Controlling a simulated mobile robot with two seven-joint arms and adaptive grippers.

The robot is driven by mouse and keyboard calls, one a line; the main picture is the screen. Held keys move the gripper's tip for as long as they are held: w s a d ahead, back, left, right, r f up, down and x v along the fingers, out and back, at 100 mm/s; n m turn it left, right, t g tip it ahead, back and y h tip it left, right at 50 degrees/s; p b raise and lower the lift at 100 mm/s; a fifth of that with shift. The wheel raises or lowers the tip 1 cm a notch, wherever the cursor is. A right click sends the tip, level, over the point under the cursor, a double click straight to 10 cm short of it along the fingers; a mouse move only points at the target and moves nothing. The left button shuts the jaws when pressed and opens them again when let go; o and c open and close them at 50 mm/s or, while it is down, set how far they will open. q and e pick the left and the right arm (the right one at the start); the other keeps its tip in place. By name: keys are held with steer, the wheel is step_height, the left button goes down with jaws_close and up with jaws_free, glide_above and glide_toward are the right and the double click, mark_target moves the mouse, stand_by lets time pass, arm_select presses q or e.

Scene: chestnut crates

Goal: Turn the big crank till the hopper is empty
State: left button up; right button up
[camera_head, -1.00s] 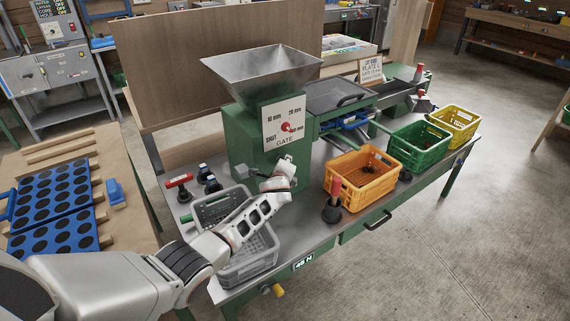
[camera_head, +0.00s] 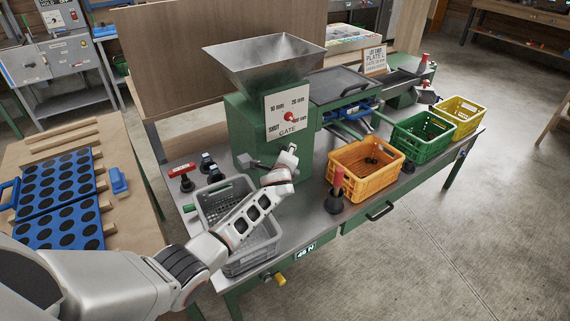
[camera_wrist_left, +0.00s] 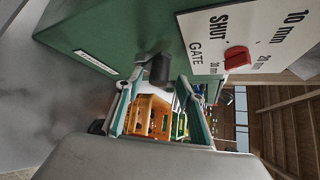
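The grey metal hopper (camera_head: 264,60) sits on a green housing (camera_head: 243,130). Its sloped inner walls show bare, but its bottom is hidden. A white gate plate (camera_head: 287,103) with a red knob (camera_head: 289,117) is on the housing; the knob also shows in the left wrist view (camera_wrist_left: 237,57). My left gripper (camera_head: 290,156) is at the housing front, below this plate. In the left wrist view its fingers (camera_wrist_left: 158,84) are apart, with a dark cylindrical grip (camera_wrist_left: 160,70) between or just beyond them, perhaps the crank's handle. Contact is unclear. My right gripper is out of view.
A grey crate (camera_head: 262,262) lies under my left arm. Orange (camera_head: 365,183), green (camera_head: 422,150) and yellow (camera_head: 470,118) crates line the bench's right side. A red-handled lever (camera_head: 336,182) stands by the orange crate. Another red handle (camera_head: 181,170) is at left.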

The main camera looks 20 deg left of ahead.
arm_select(q)
steer(key=v, duration=1)
steer(key=shift+c, duration=0.3)
